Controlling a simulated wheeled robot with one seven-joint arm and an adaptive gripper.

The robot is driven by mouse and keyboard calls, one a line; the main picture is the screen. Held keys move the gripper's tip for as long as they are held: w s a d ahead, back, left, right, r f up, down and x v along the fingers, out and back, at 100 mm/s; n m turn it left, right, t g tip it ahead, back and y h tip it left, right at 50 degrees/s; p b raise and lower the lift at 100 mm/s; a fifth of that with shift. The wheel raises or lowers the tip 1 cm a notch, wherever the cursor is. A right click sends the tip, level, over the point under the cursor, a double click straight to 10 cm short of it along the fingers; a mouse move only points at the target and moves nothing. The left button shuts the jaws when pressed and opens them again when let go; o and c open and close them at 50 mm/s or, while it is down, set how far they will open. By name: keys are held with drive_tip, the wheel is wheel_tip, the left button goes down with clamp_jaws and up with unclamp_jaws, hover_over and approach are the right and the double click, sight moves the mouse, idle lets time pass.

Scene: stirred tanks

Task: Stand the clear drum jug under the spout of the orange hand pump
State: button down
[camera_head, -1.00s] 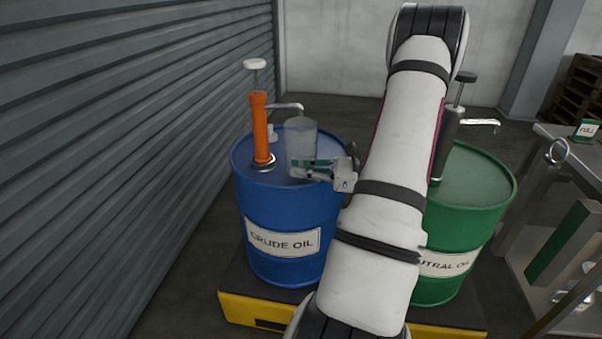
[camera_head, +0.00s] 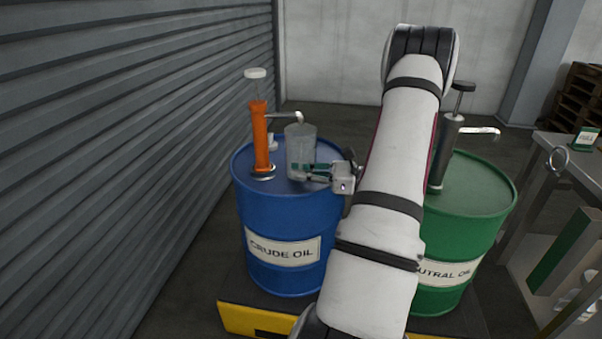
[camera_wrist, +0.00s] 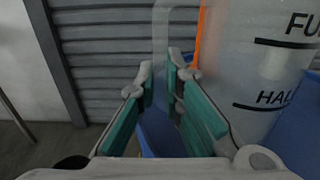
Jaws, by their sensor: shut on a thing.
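The clear drum jug (camera_head: 301,146) is upright over the top of the blue crude oil drum (camera_head: 284,215), beside the orange hand pump (camera_head: 261,138). The pump's spout (camera_head: 284,115) ends at or just above the jug's rim in the head view. I cannot tell if the jug's base touches the drum top. My gripper (camera_head: 310,172) reaches in from the right, shut on the jug. In the wrist view the jug (camera_wrist: 262,65), with its level marks, is right of my gripper (camera_wrist: 162,78), whose fingers close around the jug's handle (camera_wrist: 160,35).
A green neutral oil drum (camera_head: 470,215) with a grey pump (camera_head: 446,150) stands at the right, partly behind my arm. Both drums stand on a yellow-edged pallet (camera_head: 245,320). A ribbed shutter wall (camera_head: 120,130) is close on the left. A metal bench (camera_head: 570,150) is far right.

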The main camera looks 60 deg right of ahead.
drive_tip(key=shift+f, duration=0.6)
idle(0.3)
drive_tip(key=c, duration=1.6)
unclamp_jaws()
drive_tip(key=shift+c, duration=0.2)
drive_tip(key=v, duration=1.2)
